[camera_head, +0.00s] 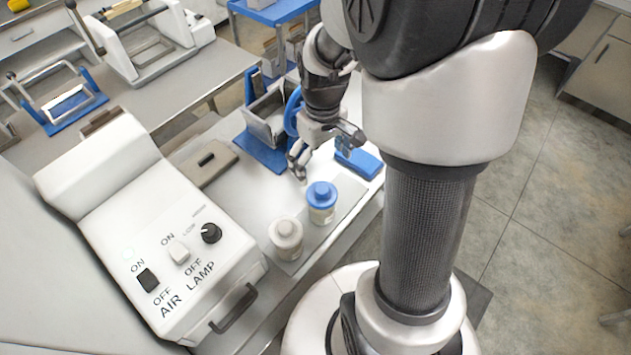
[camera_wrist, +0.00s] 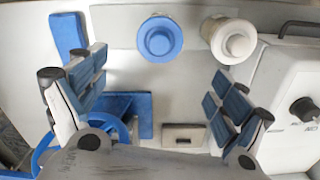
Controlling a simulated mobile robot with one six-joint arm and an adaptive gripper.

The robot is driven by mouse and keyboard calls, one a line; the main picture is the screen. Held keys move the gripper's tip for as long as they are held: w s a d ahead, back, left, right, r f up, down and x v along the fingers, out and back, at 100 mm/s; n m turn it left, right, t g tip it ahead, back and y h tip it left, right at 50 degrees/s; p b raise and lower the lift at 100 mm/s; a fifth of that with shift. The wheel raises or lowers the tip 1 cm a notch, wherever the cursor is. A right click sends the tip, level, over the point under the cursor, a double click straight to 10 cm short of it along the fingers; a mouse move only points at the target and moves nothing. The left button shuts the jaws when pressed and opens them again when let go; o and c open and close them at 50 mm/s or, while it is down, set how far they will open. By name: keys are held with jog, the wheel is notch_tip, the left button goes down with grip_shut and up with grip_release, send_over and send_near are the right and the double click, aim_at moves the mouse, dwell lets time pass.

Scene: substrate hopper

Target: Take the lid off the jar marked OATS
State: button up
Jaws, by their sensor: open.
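Two lidded jars stand side by side on the bench. One has a blue lid with a knob (camera_head: 321,190), also seen from above in the wrist view (camera_wrist: 160,40). The other has a white lid with a knob (camera_head: 286,229), to the right of the blue one in the wrist view (camera_wrist: 233,40). Both lids are on. A label shows on the blue-lidded jar, but I cannot read it, so I cannot tell which jar is marked OATS. My gripper (camera_head: 325,152) is open and empty, behind the jars in the head view, touching neither; its fingers spread wide in the wrist view (camera_wrist: 157,80).
A white control box (camera_head: 165,235) with switches and a knob stands left of the jars. A blue block (camera_head: 358,163) lies to the right near the bench edge.

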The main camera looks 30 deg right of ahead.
aim_at(322, 188)
notch_tip(322, 188, down, 8)
jog(key=shift+w+r+b, duration=0.1)
jog(key=shift+r+b, duration=0.15)
jog(key=shift+b, duration=0.5)
jog(key=f, duration=0.1)
jog(key=f+b, duration=0.1)
jog(key=f, duration=0.3)
jog(key=shift+s+d+b, duration=0.1)
jog(key=shift+s+b, duration=0.15)
jog(key=shift+b, duration=0.05)
jog(key=shift+r, duration=0.1)
jog(key=c, duration=0.9)
